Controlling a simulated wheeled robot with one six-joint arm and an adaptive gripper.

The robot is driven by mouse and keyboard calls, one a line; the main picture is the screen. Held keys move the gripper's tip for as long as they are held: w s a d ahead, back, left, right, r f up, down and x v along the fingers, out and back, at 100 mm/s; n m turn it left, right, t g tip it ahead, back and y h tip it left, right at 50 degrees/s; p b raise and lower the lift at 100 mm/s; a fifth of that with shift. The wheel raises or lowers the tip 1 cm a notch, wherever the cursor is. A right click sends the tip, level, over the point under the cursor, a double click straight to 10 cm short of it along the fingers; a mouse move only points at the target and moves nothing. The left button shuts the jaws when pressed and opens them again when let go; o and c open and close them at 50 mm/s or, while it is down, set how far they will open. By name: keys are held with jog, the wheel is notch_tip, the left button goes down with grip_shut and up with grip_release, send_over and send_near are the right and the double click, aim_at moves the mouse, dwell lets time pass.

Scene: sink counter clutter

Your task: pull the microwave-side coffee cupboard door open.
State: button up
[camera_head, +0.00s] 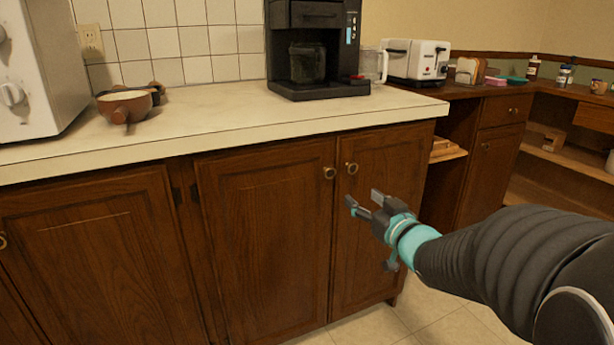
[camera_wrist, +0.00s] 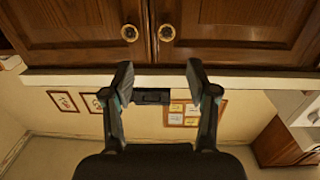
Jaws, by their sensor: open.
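The microwave-side coffee cupboard door (camera_head: 262,250) is brown wood and shut, left of its twin door (camera_head: 385,220) under the coffee machine (camera_head: 318,45). Its round brass knob (camera_head: 329,173) is at the upper right corner. The twin's knob (camera_head: 351,168) is just right of it. The wrist view is upside down, so the left door's knob (camera_wrist: 167,33) shows on the right and the twin's knob (camera_wrist: 129,33) on the left. My gripper (camera_head: 363,198) is open and empty in front of the twin door, below and right of both knobs. In the wrist view my gripper (camera_wrist: 159,78) points toward the doors, apart from both knobs.
A pale countertop (camera_head: 210,122) overhangs the doors. On it are a white microwave (camera_head: 40,60) and a brown pot (camera_head: 125,104) at left. Another shut door (camera_head: 95,250) is at left. An open shelf (camera_head: 445,185) is at right. The tiled floor (camera_head: 365,327) below looks clear.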

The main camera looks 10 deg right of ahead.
aim_at(331, 174)
jog(key=shift+y, duration=0.5)
jog(key=x, duration=1.4)
jog(key=shift+a+p, duration=0.15)
jog(key=shift+p, duration=0.2)
grip_shut()
